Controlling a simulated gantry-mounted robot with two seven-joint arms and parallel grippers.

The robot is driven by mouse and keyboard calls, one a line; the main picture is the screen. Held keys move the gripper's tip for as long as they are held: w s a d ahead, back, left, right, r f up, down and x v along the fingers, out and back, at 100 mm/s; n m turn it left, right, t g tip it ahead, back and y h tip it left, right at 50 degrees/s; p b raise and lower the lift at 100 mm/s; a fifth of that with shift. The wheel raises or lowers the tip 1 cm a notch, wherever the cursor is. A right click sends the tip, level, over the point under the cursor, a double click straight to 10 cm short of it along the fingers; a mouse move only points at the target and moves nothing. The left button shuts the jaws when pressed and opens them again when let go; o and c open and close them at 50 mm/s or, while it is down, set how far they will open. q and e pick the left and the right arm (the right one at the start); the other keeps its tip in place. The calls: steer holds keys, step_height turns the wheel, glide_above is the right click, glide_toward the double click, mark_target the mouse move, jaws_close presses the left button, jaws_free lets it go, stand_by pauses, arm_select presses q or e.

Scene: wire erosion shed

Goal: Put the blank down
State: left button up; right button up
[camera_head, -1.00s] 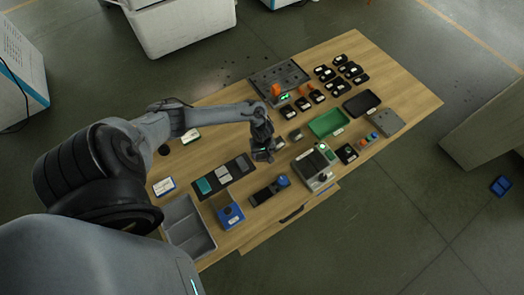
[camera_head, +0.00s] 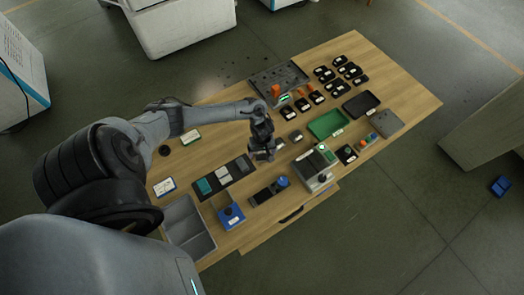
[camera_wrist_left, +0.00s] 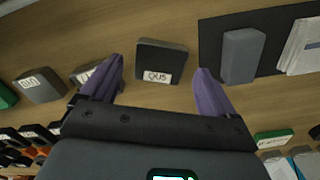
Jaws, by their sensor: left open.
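My left gripper (camera_head: 264,152) hangs over the middle of the wooden table; in the left wrist view its two purple fingers (camera_wrist_left: 158,82) are spread apart. A dark grey block with a white label (camera_wrist_left: 161,60), which looks like the blank, shows in the gap between the fingertips, apart from both. It appears to rest on the bare wood; any small height gap cannot be told. In the head view the gripper hides most of this spot. My right gripper is not in view.
A dark mat (camera_head: 232,182) with a teal tile and grey pieces lies beside the gripper. Another labelled grey block (camera_wrist_left: 40,84) stands on the left in the wrist view. A green tray (camera_head: 328,124), a grey device (camera_head: 312,170) and a grey bin (camera_head: 188,228) stand around.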

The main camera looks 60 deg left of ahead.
mark_target(262, 155)
arm_select(q)
step_height(262, 155, up, 9)
steer(key=p, duration=0.3)
steer(key=d+r+m+t, duration=0.2)
steer(key=d+m, duration=0.3)
steer(key=d, duration=0.5)
steer(key=d+r+m+t, duration=0.25)
steer(key=d+m, duration=0.35)
steer(key=d, duration=0.4)
steer(key=s+d+r+m, duration=0.1)
steer(key=s+r+m, duration=0.4)
steer(key=s+r, duration=0.4)
step_height(262, 155, up, 2)
steer(key=shift+s+d+r+m+g, duration=0.1)
steer(key=shift+s+d+m+g, duration=0.25)
steer(key=shift+g, duration=0.1)
